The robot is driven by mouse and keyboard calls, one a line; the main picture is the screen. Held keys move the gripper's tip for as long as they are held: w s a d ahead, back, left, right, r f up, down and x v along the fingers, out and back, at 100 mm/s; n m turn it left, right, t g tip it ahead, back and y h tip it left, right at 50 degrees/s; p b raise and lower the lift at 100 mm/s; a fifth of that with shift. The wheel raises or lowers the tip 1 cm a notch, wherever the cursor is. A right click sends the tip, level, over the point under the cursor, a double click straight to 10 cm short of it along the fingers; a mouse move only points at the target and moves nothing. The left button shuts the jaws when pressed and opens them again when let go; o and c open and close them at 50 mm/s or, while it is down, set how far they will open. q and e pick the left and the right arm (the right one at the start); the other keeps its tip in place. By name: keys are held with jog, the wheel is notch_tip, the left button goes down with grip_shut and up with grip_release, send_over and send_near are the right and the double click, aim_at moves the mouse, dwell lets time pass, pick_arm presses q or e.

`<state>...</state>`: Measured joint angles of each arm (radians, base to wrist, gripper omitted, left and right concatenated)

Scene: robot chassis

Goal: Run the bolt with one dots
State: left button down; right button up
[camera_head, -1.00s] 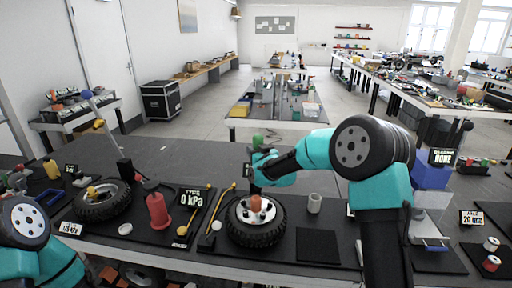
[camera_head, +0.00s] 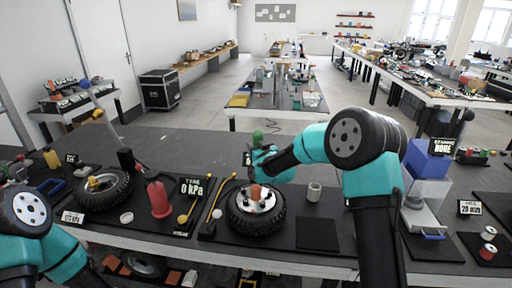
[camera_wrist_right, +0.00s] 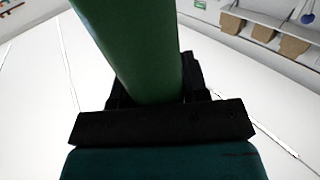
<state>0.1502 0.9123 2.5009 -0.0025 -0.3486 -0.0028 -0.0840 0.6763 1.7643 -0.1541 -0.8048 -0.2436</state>
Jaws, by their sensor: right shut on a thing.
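My right gripper (camera_head: 257,150) is shut on a green cylindrical tool (camera_head: 257,137), held upright above the wheel. The green tool (camera_wrist_right: 132,45) fills the upper middle of the right wrist view between the black jaws (camera_wrist_right: 155,100). Below it in the head view is a black tyre (camera_head: 257,226) with a silver hub (camera_head: 266,203) and an orange-brown piece (camera_head: 256,191) at its centre. Bolts and dots on the hub are too small to make out. My left arm shows at the lower left, but its gripper is out of view.
A second tyre (camera_head: 101,207), a red bottle-like thing (camera_head: 159,200) and a 0 kPa sign (camera_head: 194,187) stand to the left. A pale cup (camera_head: 314,192) and a dark mat (camera_head: 318,236) lie right of the wheel. Yellow-ended rods (camera_head: 216,200) lie close to the wheel's left.

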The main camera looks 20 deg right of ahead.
aim_at(256, 134)
jog(key=shift+f, duration=0.3)
dwell(1.1)
jog(key=shift+r, duration=2.9)
jog(key=shift+a, duration=0.1)
